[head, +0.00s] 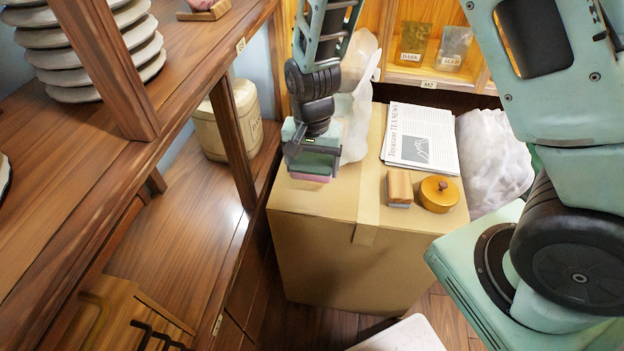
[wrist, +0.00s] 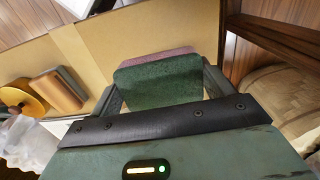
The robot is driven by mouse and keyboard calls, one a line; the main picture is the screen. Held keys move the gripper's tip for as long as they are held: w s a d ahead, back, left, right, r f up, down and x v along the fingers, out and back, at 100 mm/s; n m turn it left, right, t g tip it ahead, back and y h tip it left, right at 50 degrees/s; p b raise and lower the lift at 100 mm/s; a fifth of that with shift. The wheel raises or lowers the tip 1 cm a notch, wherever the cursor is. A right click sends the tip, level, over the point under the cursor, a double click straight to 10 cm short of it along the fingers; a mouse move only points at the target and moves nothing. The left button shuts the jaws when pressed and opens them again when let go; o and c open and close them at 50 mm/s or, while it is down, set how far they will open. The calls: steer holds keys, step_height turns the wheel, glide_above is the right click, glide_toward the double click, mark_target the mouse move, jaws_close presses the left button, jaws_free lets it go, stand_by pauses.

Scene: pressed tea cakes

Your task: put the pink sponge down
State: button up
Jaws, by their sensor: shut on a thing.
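The pink sponge (head: 309,178) has a dark green pad on one face. My gripper (head: 312,152) is shut on it, over the far left part of the cardboard box (head: 325,235). In the wrist view, the green face (wrist: 160,82) and a pink edge (wrist: 158,55) show between the two fingers of my gripper (wrist: 163,88). The pink side faces down towards the box. I cannot tell whether the sponge touches the box top. The fingers partly hide its sides.
A newspaper (head: 421,139), a wood-topped block (head: 399,188) and a round yellow tin (head: 438,194) sit on the box's right part. Clear wrap (head: 358,115) stands close behind my gripper. Wooden shelving (head: 225,165) runs along the left. The box top's front left is bare.

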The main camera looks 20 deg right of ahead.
mark_target(312, 188)
steer(key=shift+f, duration=2.3)
steer(key=shift+f, duration=0.35)
steer(key=o, duration=1)
steer(key=shift+c, duration=0.2)
steer(key=shift+b, duration=0.4)
step_height(312, 188, up, 17)
steer(key=p, duration=0.3)
steer(key=s+a+r+n, duration=0.3)
steer(key=s+n, duration=0.4)
steer(key=s, duration=0.3)
steer(key=s+a+r+n, duration=0.3)
steer(key=s+n, duration=0.4)
steer(key=s, duration=0.4)
steer(key=shift+s+r+n+y, duration=0.15)
steer(key=shift+r+n+y, duration=0.15)
steer(key=shift+r, duration=0.15)
